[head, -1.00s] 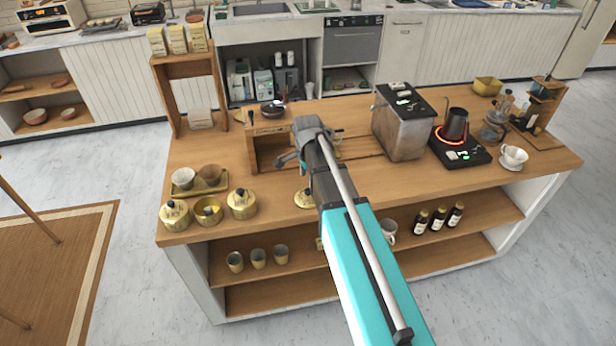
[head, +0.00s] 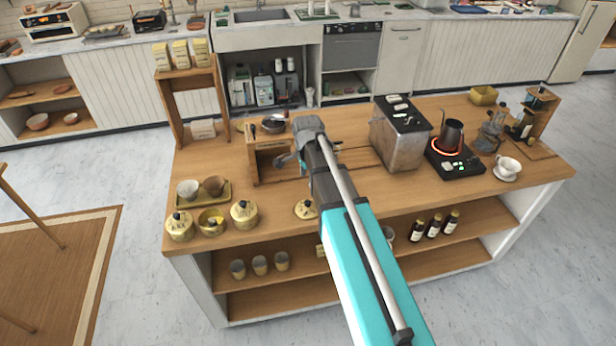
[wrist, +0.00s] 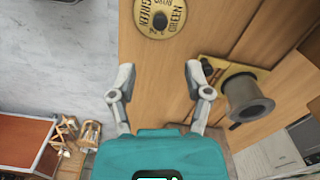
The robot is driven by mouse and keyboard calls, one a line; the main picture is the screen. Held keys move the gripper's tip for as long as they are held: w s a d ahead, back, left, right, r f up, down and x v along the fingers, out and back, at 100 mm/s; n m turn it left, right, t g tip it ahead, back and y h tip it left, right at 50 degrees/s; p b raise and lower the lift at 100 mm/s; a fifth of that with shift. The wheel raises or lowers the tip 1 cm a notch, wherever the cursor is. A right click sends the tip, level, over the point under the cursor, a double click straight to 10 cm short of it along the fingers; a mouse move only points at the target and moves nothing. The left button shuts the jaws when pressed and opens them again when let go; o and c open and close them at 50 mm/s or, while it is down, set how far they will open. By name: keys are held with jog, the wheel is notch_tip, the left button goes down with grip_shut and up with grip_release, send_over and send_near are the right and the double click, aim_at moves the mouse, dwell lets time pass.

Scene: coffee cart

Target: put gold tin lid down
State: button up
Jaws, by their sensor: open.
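The gold tin lid (head: 305,210) lies flat on the wooden counter, just left of my arm in the head view. In the wrist view the round lid (wrist: 160,17), with dark lettering and a black knob, shows at the top edge, beyond my fingertips. My gripper (wrist: 160,82) is open and empty, its two fingers apart with bare wood between them. In the head view my arm hides most of the gripper. An uncovered gold tin (head: 211,222) stands at the counter's front left, between a lidded tin (head: 179,227) and another lidded tin (head: 244,214).
A tray (head: 221,194) with two cups sits behind the tins. A grey funnel-shaped part (wrist: 245,98) is right of my gripper in the wrist view. A metal box (head: 399,142) and a glowing hot plate (head: 458,164) stand right of my arm. Wood around the lid is clear.

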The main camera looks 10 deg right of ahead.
jog(key=shift+s, duration=0.1)
dwell(0.5)
jog(key=s+n, duration=1.5)
jog(key=shift+s+d, duration=0.25)
jog(key=shift+s, duration=0.15)
jog(key=shift+f, duration=0.1)
jog(key=shift+f+b, duration=0.45)
jog(key=shift+b, duration=0.1)
